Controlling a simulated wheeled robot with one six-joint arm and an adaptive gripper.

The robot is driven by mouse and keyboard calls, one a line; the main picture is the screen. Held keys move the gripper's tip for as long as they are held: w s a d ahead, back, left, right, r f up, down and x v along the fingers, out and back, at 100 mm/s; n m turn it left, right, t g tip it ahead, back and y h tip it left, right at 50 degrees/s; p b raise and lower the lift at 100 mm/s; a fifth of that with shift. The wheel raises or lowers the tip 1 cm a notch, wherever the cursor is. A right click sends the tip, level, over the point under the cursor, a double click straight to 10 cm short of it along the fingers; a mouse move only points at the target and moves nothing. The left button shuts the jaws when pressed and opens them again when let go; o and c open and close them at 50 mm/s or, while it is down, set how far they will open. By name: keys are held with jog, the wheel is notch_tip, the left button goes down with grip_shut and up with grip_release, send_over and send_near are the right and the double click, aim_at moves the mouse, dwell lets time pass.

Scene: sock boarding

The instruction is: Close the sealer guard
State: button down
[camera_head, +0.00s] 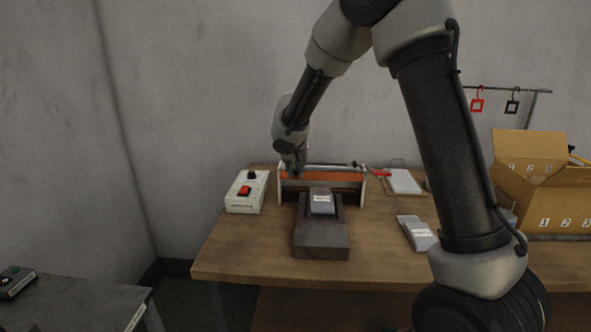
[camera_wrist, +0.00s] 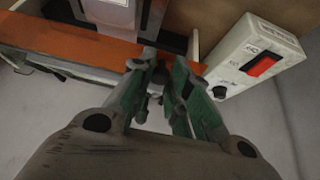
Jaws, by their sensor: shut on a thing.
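The sealer (camera_head: 362,188) stands at the back of the wooden table, with pale end plates. Its orange guard (camera_head: 335,178) runs across between them; in the wrist view the guard (camera_wrist: 75,45) is a broad orange strip. My gripper (camera_head: 297,174) reaches down at the guard's left part. In the wrist view my gripper (camera_wrist: 160,75) has its two green-padded fingers at the guard's edge, shut on it. The exact contact is partly hidden by the fingers. I cannot tell the guard's exact angle.
A control box (camera_head: 246,192) with a red switch stands close left of the sealer. A dark block (camera_head: 321,240) bearing a grey labelled packet (camera_head: 322,203) sits in front. Another packet (camera_head: 417,233), a white board (camera_head: 404,182) and a cardboard box (camera_head: 548,190) lie right.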

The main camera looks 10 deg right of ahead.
jog(key=c, duration=1.3)
grip_release()
jog(key=v, duration=1.2)
jog(key=shift+d, duration=0.1)
